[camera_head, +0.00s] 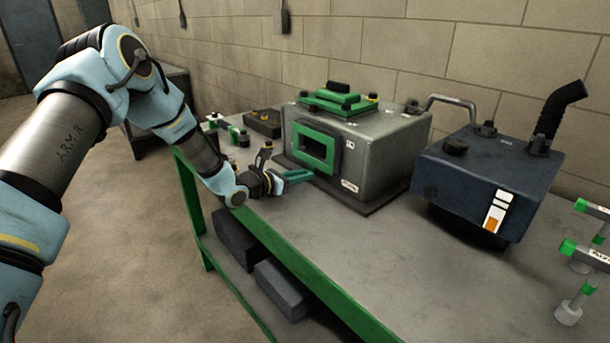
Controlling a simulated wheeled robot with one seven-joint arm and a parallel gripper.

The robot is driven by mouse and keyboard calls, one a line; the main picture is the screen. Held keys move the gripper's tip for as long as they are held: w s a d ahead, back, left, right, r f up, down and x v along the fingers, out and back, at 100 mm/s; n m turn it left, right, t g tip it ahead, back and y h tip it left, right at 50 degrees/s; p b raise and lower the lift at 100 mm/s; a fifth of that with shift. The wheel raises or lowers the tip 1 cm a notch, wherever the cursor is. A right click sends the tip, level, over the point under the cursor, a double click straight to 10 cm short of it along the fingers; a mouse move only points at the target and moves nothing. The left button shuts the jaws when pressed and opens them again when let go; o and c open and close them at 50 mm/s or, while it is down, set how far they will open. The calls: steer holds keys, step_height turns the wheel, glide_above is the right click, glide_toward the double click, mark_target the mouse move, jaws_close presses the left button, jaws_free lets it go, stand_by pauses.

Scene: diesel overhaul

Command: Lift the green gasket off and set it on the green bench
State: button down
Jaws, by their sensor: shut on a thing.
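My gripper (275,182) is low over the front part of the green bench (345,290), in front of the grey engine block (385,155). It is shut on a flat, thin dark-green piece that looks like the green gasket (298,175). The piece is seen nearly edge-on and points right, towards the block. I cannot tell whether it touches the bench top. A brighter green rectangular frame (318,133) surrounds a dark opening on the block's front face.
A green stepped part (338,102) sits on top of the block. A dark box (263,123) and small green-marked parts (225,127) stand left of the block. A blue-grey unit with a black pipe (475,180) stands right.

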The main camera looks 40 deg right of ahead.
steer(key=shift+a, duration=1.55)
steer(key=shift+w, duration=0.1)
steer(key=a, duration=1.3)
steer(key=shift+w+a, duration=0.2)
steer(key=shift+w, duration=0.2)
steer(key=shift+a, duration=0.3)
steer(key=shift+s, duration=0.1)
